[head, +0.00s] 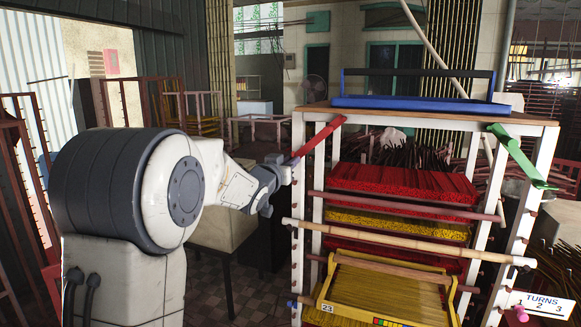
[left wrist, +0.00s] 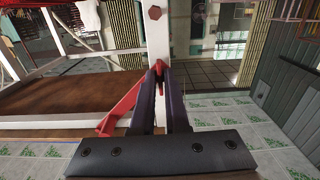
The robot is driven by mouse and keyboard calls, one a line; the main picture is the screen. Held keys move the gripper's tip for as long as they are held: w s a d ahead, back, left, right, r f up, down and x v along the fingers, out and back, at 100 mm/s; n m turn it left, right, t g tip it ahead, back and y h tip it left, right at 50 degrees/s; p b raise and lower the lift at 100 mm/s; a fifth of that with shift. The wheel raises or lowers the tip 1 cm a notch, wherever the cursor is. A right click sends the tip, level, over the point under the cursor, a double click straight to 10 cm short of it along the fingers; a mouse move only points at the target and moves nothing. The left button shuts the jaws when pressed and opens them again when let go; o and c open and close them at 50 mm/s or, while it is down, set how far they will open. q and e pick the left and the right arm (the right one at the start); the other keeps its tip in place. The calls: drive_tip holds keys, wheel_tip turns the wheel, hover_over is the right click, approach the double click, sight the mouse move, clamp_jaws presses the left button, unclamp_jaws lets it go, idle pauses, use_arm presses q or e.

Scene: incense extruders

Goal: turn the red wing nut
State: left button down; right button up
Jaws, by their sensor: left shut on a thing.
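My left gripper (head: 272,182) reaches in from the left to the upper part of the rack's left white post (head: 298,215). In the left wrist view its two dark fingers (left wrist: 159,72) are close together at the white post. They are shut on a small red piece (left wrist: 159,66), which I take to be the red wing nut; the fingers hide most of it. A slanted red bar (head: 318,138) runs from the post near the gripper up to the right; a red bar (left wrist: 122,108) also shows beside the fingers in the left wrist view. My right gripper is not in view.
The rack holds red and yellow incense bundles (head: 400,185), with a pale bamboo pole (head: 400,242) across its front. A blue tray (head: 415,104) sits on top. A green bar (head: 520,155) is at the right post. A "TURNS 1 2 3" sign (head: 545,303) is lower right.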

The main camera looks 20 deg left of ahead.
use_arm(q)
drive_tip(key=shift+m+b, duration=5.45)
drive_tip(key=shift+m, duration=3.25)
drive_tip(key=c, duration=0.9)
unclamp_jaws()
drive_tip(key=shift+s, duration=0.1)
